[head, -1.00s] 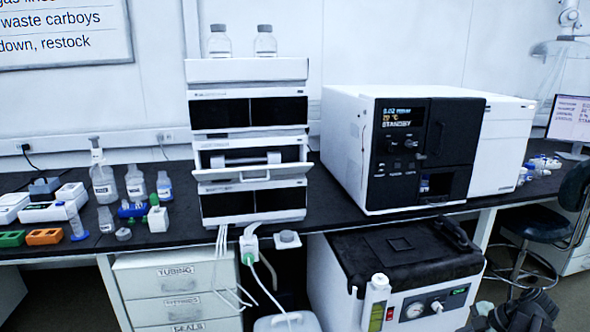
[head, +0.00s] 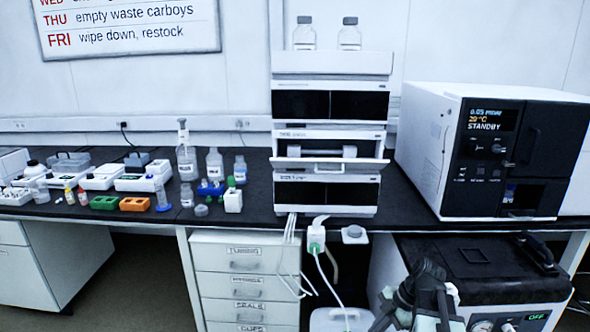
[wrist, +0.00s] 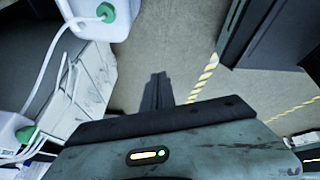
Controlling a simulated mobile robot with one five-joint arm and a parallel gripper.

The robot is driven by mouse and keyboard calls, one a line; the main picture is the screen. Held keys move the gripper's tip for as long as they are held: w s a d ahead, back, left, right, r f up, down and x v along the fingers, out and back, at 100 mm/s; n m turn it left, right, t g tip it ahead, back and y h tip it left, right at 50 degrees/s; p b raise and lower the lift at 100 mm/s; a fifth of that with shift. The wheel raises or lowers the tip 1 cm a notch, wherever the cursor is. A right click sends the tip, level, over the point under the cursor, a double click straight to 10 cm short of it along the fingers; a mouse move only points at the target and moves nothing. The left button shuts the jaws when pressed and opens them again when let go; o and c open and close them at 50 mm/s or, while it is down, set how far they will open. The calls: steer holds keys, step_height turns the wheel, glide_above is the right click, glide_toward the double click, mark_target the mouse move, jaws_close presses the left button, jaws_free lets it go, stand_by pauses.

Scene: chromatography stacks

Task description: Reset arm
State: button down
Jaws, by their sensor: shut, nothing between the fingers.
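My gripper (wrist: 157,92) shows in the wrist view as two dark fingers close together, beyond the grey body with its small lit indicator. The fingers are shut with nothing between them, out over the floor. In the head view, dark parts of my arm stand at the lower right, in front of the bench and the black-topped unit. Which of those parts is the gripper is hard to tell there.
A chromatography stack (head: 331,110) with an open drawer stands on the black bench. A white carboy (head: 340,318) with tubing sits below; it also shows in the wrist view (wrist: 98,12). The instrument (head: 490,150) is at right.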

steer(key=s+a+f+m+g+h, duration=0.15)
steer(key=a+m+h, duration=0.25)
steer(key=a+m, duration=0.8)
step_height(320, 180, up, 24)
steer(key=m+h+p, duration=0.1)
steer(key=m+p, duration=0.7)
steer(key=p, duration=1.6)
steer(key=shift+s+d+f+m+t+p, duration=0.15)
steer(key=shift+d+m+t+p, duration=0.15)
steer(key=shift+d+t, duration=0.05)
steer(key=shift+f, duration=0.1)
